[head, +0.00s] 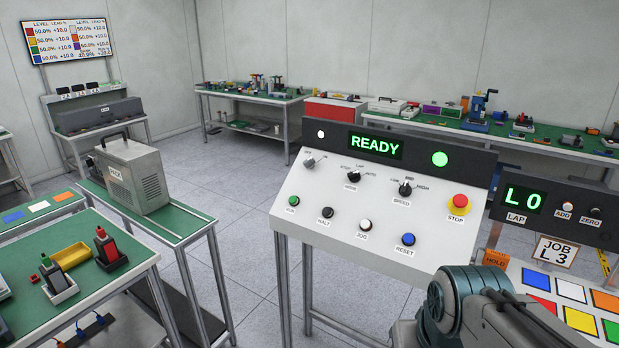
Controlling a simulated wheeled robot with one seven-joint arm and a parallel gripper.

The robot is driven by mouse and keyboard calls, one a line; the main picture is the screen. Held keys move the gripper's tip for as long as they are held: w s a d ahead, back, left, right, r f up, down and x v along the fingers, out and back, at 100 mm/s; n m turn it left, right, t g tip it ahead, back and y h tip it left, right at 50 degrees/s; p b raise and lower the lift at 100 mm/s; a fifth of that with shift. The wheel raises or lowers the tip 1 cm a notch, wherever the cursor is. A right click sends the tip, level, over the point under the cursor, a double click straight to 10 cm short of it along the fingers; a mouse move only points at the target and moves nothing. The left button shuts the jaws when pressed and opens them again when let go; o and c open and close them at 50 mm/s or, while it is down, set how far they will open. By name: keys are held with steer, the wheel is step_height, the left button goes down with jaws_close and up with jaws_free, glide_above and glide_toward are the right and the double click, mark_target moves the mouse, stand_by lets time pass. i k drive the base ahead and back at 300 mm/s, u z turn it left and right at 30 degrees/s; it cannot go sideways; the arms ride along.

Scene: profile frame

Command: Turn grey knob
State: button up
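The grey knob (309,162) is at the upper left of the white sloped control panel (330,205), with a small label and markings around it. Its pointer direction is too small to read surely. Two black knobs stand to its right, a left one (353,175) and one marked up to HIGH (405,188). Part of my arm shows at the bottom right, in front of the panel's lower right corner, well apart from the grey knob. No gripper fingers can be made out.
The panel has a green READY display (375,145), a red STOP button (459,204) and several push buttons below the knobs. A counter box (520,200) reading L0 stands to the right. A grey metal box (132,177) stands on the left bench. Space before the panel's left side is clear.

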mark_target(308, 164)
steer(key=u, duration=1.3)
steer(key=i, duration=0.95)
steer(key=z, duration=0.35)
steer(key=i, duration=1)
steer(key=z, duration=0.8)
